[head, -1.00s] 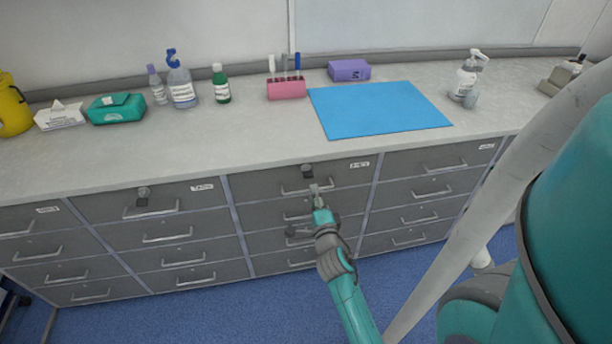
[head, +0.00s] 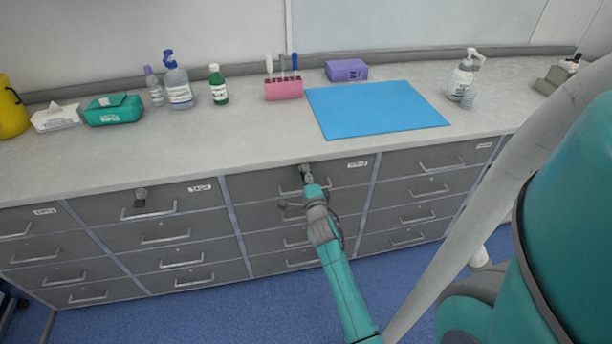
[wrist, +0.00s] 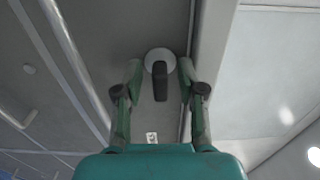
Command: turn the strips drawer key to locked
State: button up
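A key in a round lock (head: 304,168) sits at the top of the upper middle drawer (head: 260,188). In the wrist view the dark key (wrist: 160,82) stands out from a pale round lock face (wrist: 158,58). My gripper (head: 307,180) is at this lock. In the wrist view my gripper (wrist: 160,68) is open, with one finger on each side of the key and a gap to it on both sides. The label (head: 357,164) on this drawer is too small to read. In the head view my gripper partly hides the key and the drawer handle.
Another key (head: 141,194) sits in the upper drawer to the left. Drawer handles (head: 149,211) stick out along the front. The worktop above holds a blue mat (head: 375,108), a pink rack (head: 284,90) and several bottles.

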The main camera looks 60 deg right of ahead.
grip_shut()
jog(key=shift+n, duration=0.4)
jog(key=n, duration=0.3)
jog(key=shift+n, duration=0.4)
jog(key=n, duration=1.3)
jog(key=shift+n, duration=0.3)
jog(key=shift+f, duration=0.1)
